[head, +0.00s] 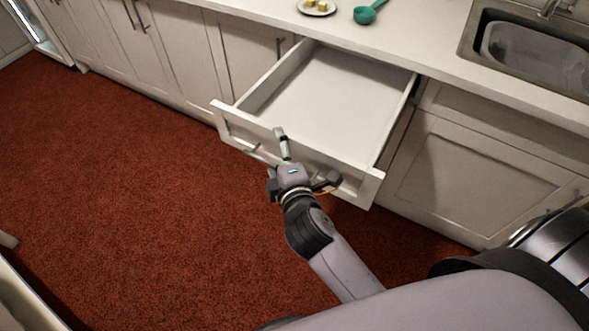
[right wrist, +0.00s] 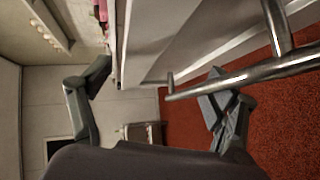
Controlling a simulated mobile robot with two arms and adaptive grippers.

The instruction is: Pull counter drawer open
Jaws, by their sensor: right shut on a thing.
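The counter drawer (head: 330,85) stands pulled well out of the white cabinet in the head view, and its inside looks empty. My right gripper (head: 300,160) is at the middle of the drawer front, with one finger up by its top edge. In the right wrist view my right gripper (right wrist: 160,72) has its two fingers on either side of the drawer front, and the metal handle bar (right wrist: 245,76) crosses in front of the right-hand finger. The gripper is shut on the drawer; the exact contact is hard to see. My left gripper is not in view.
The white countertop (head: 415,45) holds a plate (head: 316,10) with yellow pieces and a teal scoop (head: 367,14). A sink (head: 535,52) is at the right. Closed cabinet doors (head: 180,50) flank the drawer. The red carpet (head: 130,180) is clear at the left.

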